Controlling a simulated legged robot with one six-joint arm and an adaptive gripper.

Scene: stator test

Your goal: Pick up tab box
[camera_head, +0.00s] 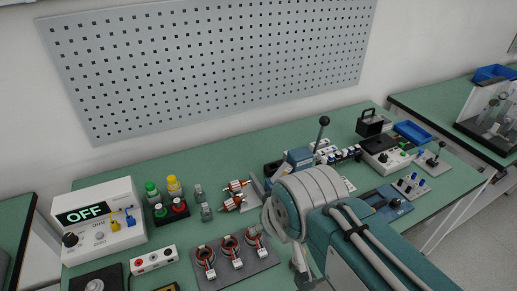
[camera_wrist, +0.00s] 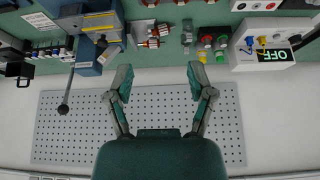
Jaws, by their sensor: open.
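I cannot tell for sure which object is the tab box. Box-like things in the head view are a blue open tray (camera_head: 412,133) at the bench's far right and a low dark-blue box (camera_head: 386,200) right of my arm. A white box marked OFF (camera_head: 98,232) stands at the left; it also shows in the wrist view (camera_wrist: 264,50). My gripper (camera_wrist: 160,76) is open and empty in the wrist view, its two fingers wide apart in front of the pegboard and bench edge.
The green bench (camera_head: 150,180) holds copper-wound rotors (camera_head: 236,193), stators on a grey plate (camera_head: 232,258), colored buttons (camera_head: 172,208) and a blue lever machine (camera_head: 300,157). A pegboard (camera_head: 210,60) hangs behind. The lever (camera_wrist: 66,90) sticks out in the wrist view.

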